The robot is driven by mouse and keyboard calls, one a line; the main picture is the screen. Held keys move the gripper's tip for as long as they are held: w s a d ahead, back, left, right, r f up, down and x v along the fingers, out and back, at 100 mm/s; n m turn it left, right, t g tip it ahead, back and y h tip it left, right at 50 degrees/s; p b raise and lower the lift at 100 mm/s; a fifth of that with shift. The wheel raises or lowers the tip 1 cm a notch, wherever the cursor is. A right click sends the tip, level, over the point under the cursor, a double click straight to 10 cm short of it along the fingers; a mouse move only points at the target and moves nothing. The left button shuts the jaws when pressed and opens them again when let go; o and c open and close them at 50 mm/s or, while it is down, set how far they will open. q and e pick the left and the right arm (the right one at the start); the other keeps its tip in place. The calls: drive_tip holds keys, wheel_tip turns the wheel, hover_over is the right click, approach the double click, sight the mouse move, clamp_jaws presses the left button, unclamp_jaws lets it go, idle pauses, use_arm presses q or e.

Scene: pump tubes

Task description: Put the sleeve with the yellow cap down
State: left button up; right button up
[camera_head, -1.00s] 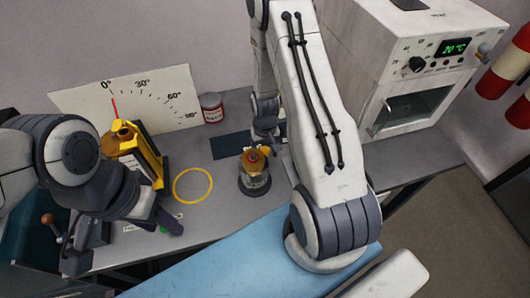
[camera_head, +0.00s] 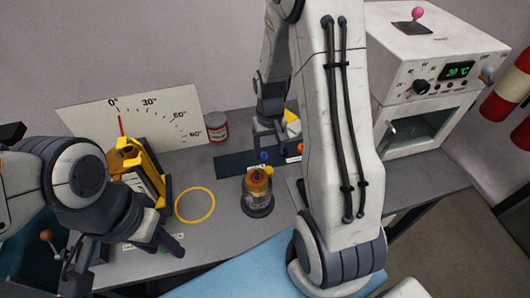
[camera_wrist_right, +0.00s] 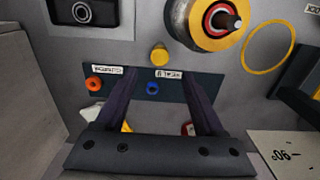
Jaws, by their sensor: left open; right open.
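In the right wrist view a yellow cap (camera_wrist_right: 160,55) stands on the grey bench, just past the fingertips and apart from them. Its sleeve below cannot be made out, and in the head view the pump seems to hide it. My right gripper (camera_wrist_right: 155,78) is open and empty, its two dark fingers over the dark plate (camera_wrist_right: 140,82); it also shows in the head view (camera_head: 280,135). A blue cap (camera_wrist_right: 153,88) lies between the fingers in that picture, and an orange cap (camera_wrist_right: 94,84) is left of them. My left gripper (camera_head: 165,238) is open at the bench's left.
A pump with a yellow top (camera_head: 257,190) stands close to the yellow cap. A yellow ring (camera_head: 195,205), a yellow stand (camera_head: 150,175), an angle board (camera_head: 140,125), a red can (camera_head: 217,131) and an oven (camera_head: 430,85) surround it. Bench around the ring is clear.

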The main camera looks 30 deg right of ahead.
drive_tip(key=s+a+r+n, duration=0.4)
drive_tip(key=s+a+r, duration=0.2)
drive_tip(key=a, duration=0.4)
drive_tip(key=s+a+r+n, duration=0.4)
drive_tip(key=s+a+r, duration=0.2)
drive_tip(key=a, duration=0.5)
drive_tip(key=shift+s+r+y, duration=0.35)
drive_tip(key=shift+s+y, duration=0.05)
drive_tip(key=shift+s, duration=0.4)
drive_tip(key=s, duration=0.2)
drive_tip(key=s+a+r+n, duration=0.1)
drive_tip(key=s, duration=0.1)
drive_tip(key=s+n, duration=0.1)
drive_tip(key=s, duration=0.1)
drive_tip(key=shift+a+r, duration=0.2)
drive_tip(key=shift+r, duration=0.05)
drive_tip(key=c, duration=0.4)
drive_tip(key=shift+o, duration=0.2)
drive_tip(key=shift+a, duration=0.1)
